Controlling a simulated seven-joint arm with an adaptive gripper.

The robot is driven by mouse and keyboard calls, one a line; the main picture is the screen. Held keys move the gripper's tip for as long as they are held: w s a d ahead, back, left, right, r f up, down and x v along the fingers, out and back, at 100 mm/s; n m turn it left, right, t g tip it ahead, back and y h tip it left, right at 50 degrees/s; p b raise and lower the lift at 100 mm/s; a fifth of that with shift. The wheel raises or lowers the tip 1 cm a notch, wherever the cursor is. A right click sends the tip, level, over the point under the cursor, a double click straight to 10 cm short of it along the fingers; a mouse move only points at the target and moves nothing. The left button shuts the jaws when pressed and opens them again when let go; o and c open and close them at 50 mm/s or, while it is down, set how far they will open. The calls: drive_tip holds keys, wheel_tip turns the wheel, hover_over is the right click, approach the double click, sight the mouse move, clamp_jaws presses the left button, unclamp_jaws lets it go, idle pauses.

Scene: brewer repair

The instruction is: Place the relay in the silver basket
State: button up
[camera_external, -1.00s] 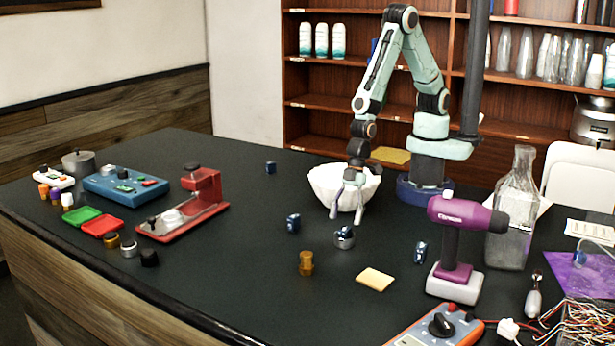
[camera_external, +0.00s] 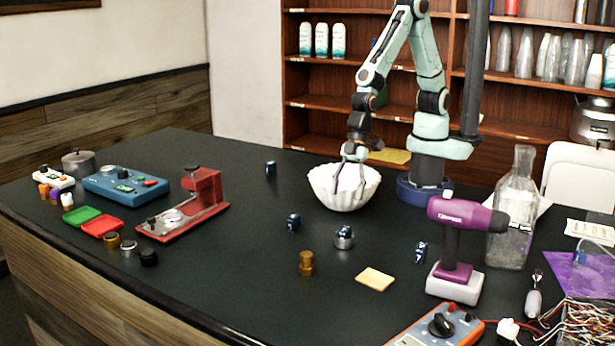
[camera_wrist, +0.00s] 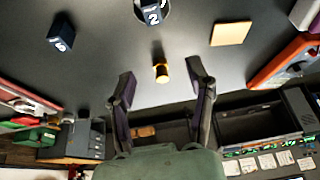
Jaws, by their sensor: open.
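The silver basket (camera_external: 344,244) is a small round metal cup on the dark table. A dark blue block marked 2, which looks like a relay (camera_external: 344,231), sits inside its rim. In the wrist view the block (camera_wrist: 152,14) is within the basket's rim (camera_wrist: 167,17) at the top edge, partly cut off. Similar dark blue blocks lie on the table at left (camera_external: 293,222), right (camera_external: 421,252) and farther back (camera_external: 270,168).
An amber fitting (camera_external: 306,263) and a tan pad (camera_external: 375,279) lie in front of the basket. A purple tool (camera_external: 458,245) stands at right, a red device (camera_external: 190,207) at left.

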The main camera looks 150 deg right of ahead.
drive_tip(key=shift+r, duration=0.45)
drive_tip(key=s+a+r+n+t, duration=0.1)
drive_tip(key=a+r, duration=0.2)
drive_tip(key=r, duration=0.4)
drive_tip(key=s+a+r+n+t, duration=0.1)
drive_tip(key=a+r+t, duration=0.1)
drive_tip(key=a+r, duration=0.3)
drive_tip(key=s+a+g, duration=0.2)
drive_tip(key=s+g, duration=0.5)
drive_tip(key=s, duration=1.5)
drive_tip(key=shift+m+g+y, duration=0.4)
